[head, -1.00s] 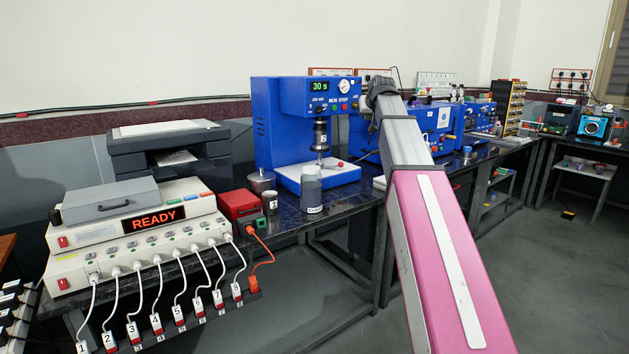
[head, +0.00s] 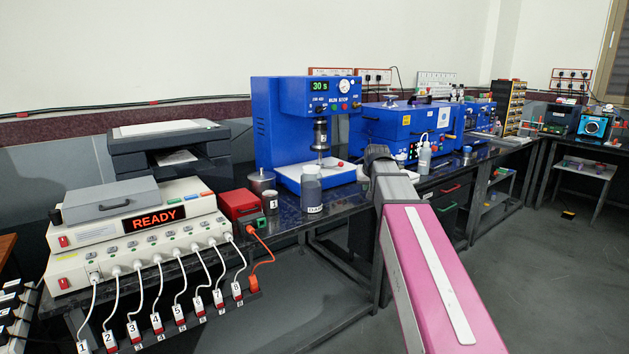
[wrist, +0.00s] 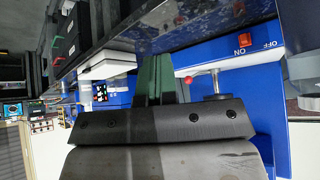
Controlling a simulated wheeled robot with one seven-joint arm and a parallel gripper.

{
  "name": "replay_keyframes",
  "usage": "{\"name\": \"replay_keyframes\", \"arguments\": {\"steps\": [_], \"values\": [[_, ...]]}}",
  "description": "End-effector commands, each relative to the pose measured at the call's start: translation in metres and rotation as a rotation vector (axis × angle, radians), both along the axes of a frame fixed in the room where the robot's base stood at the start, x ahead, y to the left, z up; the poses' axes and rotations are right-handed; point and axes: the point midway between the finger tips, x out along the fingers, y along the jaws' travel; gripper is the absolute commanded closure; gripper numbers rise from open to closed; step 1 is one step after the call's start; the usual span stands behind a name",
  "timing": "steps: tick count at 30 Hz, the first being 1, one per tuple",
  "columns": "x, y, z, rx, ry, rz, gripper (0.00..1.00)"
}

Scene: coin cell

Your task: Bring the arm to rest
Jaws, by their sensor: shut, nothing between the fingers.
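My arm (head: 430,270), pink with a grey end section, rises from the bottom right of the head view and reaches the front edge of the bench. My gripper (wrist: 155,68) shows in the wrist view, its two dark green fingers together and nothing between them. The wrist view is turned on its side or over. The gripper itself is hidden in the head view.
The blue press (head: 292,130) stands on the dark bench left of my arm, with a grey bottle (head: 312,188) in front. A white battery tester (head: 140,235) reads READY. Blue machines (head: 405,128) line the bench behind my arm. The floor (head: 540,270) at right is clear.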

Motion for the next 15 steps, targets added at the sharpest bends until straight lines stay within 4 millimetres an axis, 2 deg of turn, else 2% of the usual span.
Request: {"name": "replay_keyframes", "arguments": {"steps": [1,3,8,15], "values": [[-0.015,0.001,-0.025,-0.001,0.034,-0.002,1.0],[-0.031,0.001,-0.055,-0.002,0.079,-0.006,1.0],[-0.07,0.002,-0.119,-0.004,0.18,-0.016,1.0],[-0.138,0.003,-0.204,-0.014,0.332,-0.03,1.0]]}}
